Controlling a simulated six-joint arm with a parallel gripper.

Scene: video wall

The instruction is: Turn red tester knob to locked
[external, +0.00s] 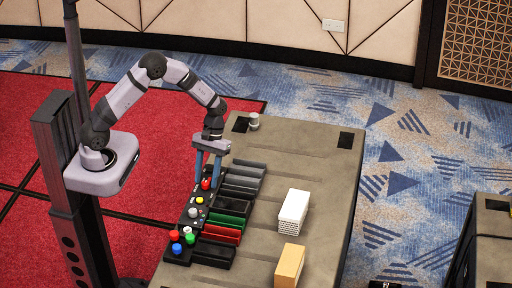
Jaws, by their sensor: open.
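A small red knob (206,184) stands at the far end of a dark strip of controls (186,221) on the left side of the table. My gripper (208,182) points straight down over this knob. Its two blue fingers are spread apart, and the knob shows between their tips. Whether a finger touches it is too small to tell. Another red round control (174,235) sits at the near end of the strip. The knob's markings and its locked position cannot be read.
Several open bins, black, green (227,221) and red (221,234), lie just right of the strip. A white stack (293,208) and a tan block (289,266) stand farther right. A small grey cylinder (254,121) is at the far edge. The table's (310,150) far right area is clear.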

